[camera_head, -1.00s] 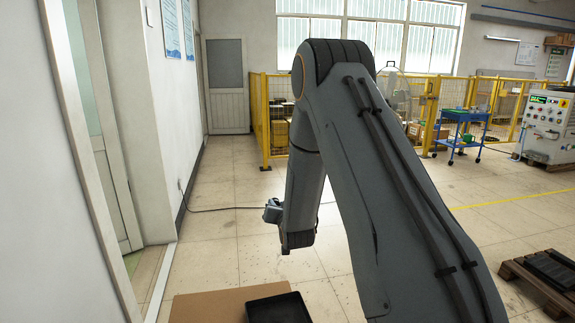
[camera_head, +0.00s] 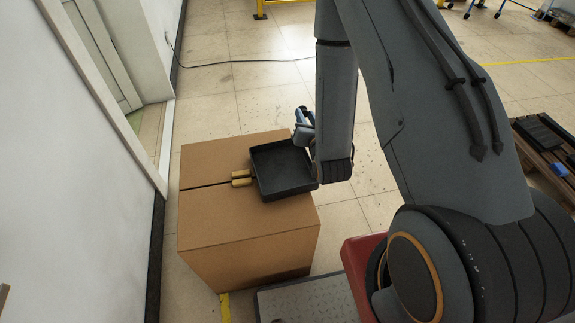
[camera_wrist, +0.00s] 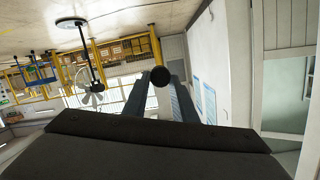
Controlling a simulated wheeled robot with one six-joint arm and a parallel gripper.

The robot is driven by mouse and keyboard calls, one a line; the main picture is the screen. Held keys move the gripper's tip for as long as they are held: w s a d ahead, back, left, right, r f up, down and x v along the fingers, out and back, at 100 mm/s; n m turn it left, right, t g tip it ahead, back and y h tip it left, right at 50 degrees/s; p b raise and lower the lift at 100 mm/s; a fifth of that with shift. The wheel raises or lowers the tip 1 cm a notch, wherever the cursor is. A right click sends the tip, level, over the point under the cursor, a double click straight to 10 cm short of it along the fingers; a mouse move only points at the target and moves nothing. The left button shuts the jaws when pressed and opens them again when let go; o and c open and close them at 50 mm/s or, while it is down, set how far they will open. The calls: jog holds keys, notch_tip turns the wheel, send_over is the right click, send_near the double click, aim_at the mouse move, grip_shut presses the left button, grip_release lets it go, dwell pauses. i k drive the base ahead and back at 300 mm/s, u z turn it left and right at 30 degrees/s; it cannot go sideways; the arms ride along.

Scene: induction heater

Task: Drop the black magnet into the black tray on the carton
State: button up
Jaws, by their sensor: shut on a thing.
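The black tray (camera_head: 283,190) is a shallow open square tray, lying on the top right part of the brown carton (camera_head: 235,225) in the head view. Its visible floor looks empty. My gripper (camera_head: 303,125) shows small at the tray's far right corner, partly hidden by my arm. In the wrist view, my gripper (camera_wrist: 170,88) has two grey fingers shut on a round black thing, the black magnet (camera_wrist: 160,76), seen end-on. The magnet cannot be made out in the head view. I cannot tell how high the gripper is above the tray.
Two small tan pieces (camera_head: 241,178) lie on the carton at the tray's left edge. A wall and door frame (camera_head: 110,80) run along the left. A wooden pallet (camera_head: 537,155) bearing a black tray and a blue item is at far right.

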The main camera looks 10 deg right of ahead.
aim_at(310, 185)
jog(key=k, duration=1.4)
jog(key=u, duration=0.6)
jog(key=i, duration=0.5)
jog(key=z, duration=0.05)
